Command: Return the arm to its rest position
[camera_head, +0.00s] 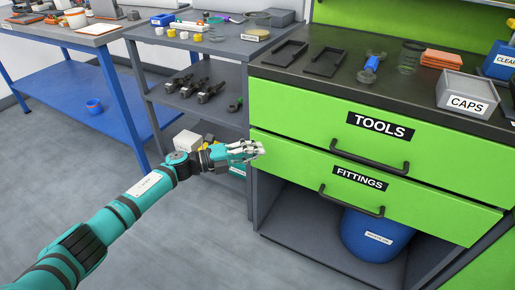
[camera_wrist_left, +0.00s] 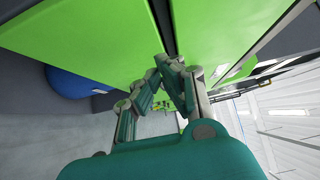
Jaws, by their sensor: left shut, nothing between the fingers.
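My left arm (camera_head: 124,213) reaches in from the lower left in the head view. Its gripper (camera_head: 258,149) is in front of the left end of the green drawer cabinet, near the gap between the upper and lower drawers. The fingers are shut and hold nothing. In the left wrist view the gripper (camera_wrist_left: 163,62) shows with its fingertips together against the green drawer fronts behind. I cannot tell whether it touches them. My right gripper is not in view.
The TOOLS drawer (camera_head: 300,109) and FITTINGS drawer (camera_head: 420,205) have dark handles. A blue bin (camera_head: 372,240) stands below. A grey CAPS box (camera_head: 466,92) sits on the dark counter. A grey shelf cart (camera_head: 190,45) and blue workbench (camera_head: 75,80) stand left. Floor at lower left is clear.

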